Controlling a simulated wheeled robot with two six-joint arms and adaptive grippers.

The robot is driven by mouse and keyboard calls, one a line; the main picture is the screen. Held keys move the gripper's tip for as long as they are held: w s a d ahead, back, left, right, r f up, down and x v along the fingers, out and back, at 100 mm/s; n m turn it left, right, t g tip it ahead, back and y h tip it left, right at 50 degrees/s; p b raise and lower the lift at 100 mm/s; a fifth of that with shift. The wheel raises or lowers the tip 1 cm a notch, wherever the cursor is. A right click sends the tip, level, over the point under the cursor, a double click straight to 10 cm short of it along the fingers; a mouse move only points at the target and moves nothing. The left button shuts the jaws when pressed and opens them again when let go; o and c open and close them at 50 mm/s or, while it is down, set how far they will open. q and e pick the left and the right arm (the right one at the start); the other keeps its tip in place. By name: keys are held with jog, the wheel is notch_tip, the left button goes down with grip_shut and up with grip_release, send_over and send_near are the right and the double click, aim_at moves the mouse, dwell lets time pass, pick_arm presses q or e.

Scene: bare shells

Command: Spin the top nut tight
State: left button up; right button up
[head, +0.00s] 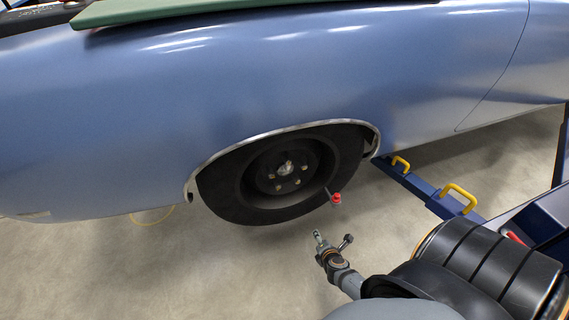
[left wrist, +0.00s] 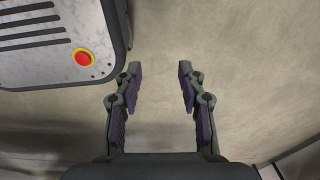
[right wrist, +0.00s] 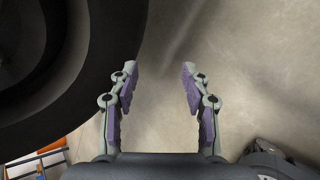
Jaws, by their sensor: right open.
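The wheel (head: 228,200) of the blue car shows in the head view, with several small brass-coloured nuts (head: 297,181) around its grey hub centre (head: 286,169). The top nut is too small to tell apart from the hub centre. My right gripper (head: 333,238) is below and right of the wheel, apart from it, open and empty. In the right wrist view the right gripper's fingers (right wrist: 160,75) are spread, with the dark tire (right wrist: 75,95) to their left. My left gripper (left wrist: 159,72) is open and empty over bare floor in the left wrist view; it is outside the head view.
A small red-topped item (head: 336,197) shows at the tire's lower right. A blue lift arm with yellow handles (head: 458,199) lies to the right. A grey unit with a red button (left wrist: 83,58) is left of my left gripper. The floor (head: 200,275) before the wheel is clear.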

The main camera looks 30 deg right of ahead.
jog(key=w+a+r+n+t+b, duration=0.1)
jog(key=w+r+n+t, duration=0.2)
jog(key=w+r+n, duration=0.3)
jog(key=w+r+n+t, duration=0.2)
jog(key=w+r+n, duration=0.2)
jog(key=r, duration=0.5)
jog(key=n+t, duration=0.4)
jog(key=n, duration=0.2)
send_near(289, 164)
jog(key=w, duration=0.1)
jog(key=x, duration=1)
jog(key=shift+w+d+r, duration=0.15)
jog(key=shift+w, duration=0.15)
pick_arm(q)
jog(key=shift+w+a+f, duration=0.1)
jog(key=shift+w+f, duration=0.15)
jog(key=shift+f, duration=0.2)
jog(key=shift+w+a+f, duration=0.1)
jog(key=shift+w+f, duration=0.1)
jog(key=shift+f, duration=0.25)
pick_arm(e)
jog(key=shift+c, duration=0.4)
jog(key=shift+m, duration=0.3)
grip_shut()
